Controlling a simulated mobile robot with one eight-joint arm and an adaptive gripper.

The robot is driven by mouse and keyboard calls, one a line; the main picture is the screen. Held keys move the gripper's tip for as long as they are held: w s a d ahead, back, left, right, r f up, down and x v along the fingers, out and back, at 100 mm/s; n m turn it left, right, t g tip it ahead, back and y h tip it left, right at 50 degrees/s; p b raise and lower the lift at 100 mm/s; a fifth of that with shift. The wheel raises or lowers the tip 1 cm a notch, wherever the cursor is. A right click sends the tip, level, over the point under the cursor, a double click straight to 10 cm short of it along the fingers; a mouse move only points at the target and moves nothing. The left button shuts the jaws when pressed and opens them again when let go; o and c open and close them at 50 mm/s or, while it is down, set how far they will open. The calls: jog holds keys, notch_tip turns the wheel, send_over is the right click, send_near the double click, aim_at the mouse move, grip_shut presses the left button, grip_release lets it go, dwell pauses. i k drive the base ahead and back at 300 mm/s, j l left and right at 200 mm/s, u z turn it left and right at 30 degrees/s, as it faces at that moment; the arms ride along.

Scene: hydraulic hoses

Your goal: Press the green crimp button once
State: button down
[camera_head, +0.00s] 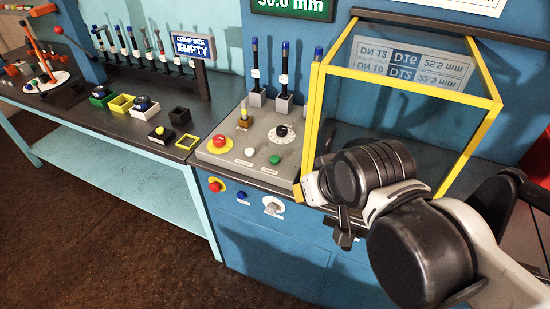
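The green crimp button (275,160) is a small round green cap on the sloped grey control panel (228,160). It stands clear and unobstructed at the panel's right part, with a label in front of it too small to read. My arm reaches in from the right. My gripper (343,240) shows as a dark part hanging below the wrist, in front of the blue cabinet, to the right of and lower in the picture than the green button. It appears apart from the button. My wrist hides much of the gripper, so whether its fingers are open is unclear.
The panel also carries a red mushroom button (219,141), a white button (249,153) and a dial (283,131). A yellow-framed guard (312,125) stands right of the panel, close to my wrist. Another red button (216,184) is on the cabinet (285,250).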

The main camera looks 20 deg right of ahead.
aim_at(274, 159)
jog(key=i+j+z, duration=0.15)
jog(key=j+z, duration=0.25)
jog(key=j, duration=0.55)
jog(key=j+z, duration=0.4)
jog(key=j, duration=0.6)
jog(key=i, duration=0.05)
